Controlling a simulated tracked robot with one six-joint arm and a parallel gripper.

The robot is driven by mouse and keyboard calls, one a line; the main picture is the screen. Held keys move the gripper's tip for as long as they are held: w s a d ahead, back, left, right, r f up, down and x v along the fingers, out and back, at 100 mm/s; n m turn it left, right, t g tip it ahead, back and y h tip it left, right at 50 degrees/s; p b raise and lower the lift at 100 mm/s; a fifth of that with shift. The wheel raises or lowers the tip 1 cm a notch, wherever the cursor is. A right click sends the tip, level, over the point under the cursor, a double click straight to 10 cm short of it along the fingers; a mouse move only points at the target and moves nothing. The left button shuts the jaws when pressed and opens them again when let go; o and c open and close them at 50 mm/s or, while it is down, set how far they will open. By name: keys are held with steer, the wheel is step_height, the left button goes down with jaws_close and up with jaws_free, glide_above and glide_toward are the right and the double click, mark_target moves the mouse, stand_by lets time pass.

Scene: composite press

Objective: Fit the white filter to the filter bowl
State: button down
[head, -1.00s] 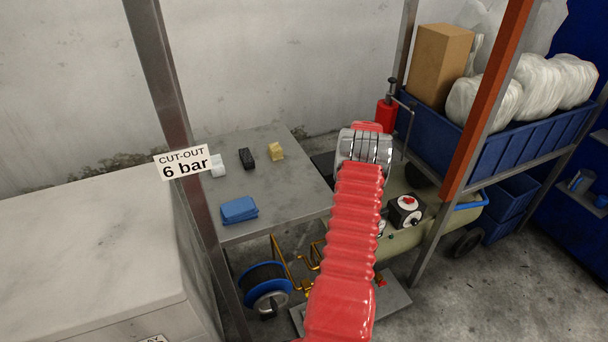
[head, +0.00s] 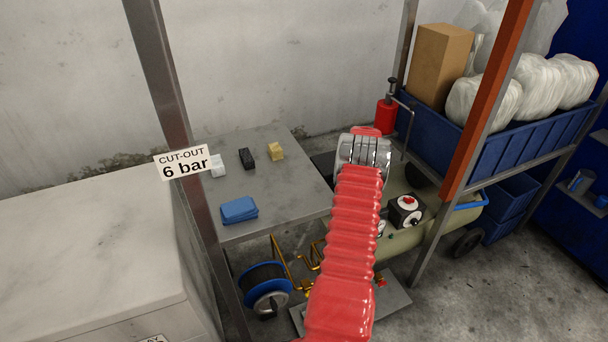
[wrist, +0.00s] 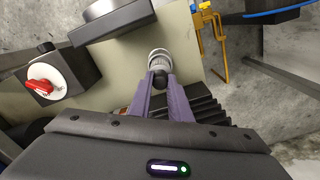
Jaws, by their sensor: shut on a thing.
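In the wrist view the two purple fingers of my gripper (wrist: 159,80) are closed on a small dark round part (wrist: 158,79). Just beyond it, in line with the fingertips, is a pale grey ringed round fitting (wrist: 158,56) against the olive tank. I cannot tell whether either part is the filter bowl, or whether they are joined. In the head view a small white piece (head: 218,169) stands on the grey table, beside the post and sign; it may be the white filter. My arm hides the gripper and the held part in the head view.
The table (head: 285,200) also holds a black block (head: 246,158), a yellow block (head: 276,151) and a folded blue cloth (head: 239,210). The olive tank (head: 413,241) carries a red-knobbed switch box (head: 405,211). Steel posts and an orange upright (head: 490,100) flank the arm.

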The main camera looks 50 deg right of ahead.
steer(key=shift+f, duration=2.85)
stand_by(1.0)
steer(key=c, duration=1.6)
jaws_free()
steer(key=shift+o, duration=0.2)
steer(key=shift+r, duration=0.1)
step_height(320, 180, up, 14)
steer(key=shift+f, duration=0.2)
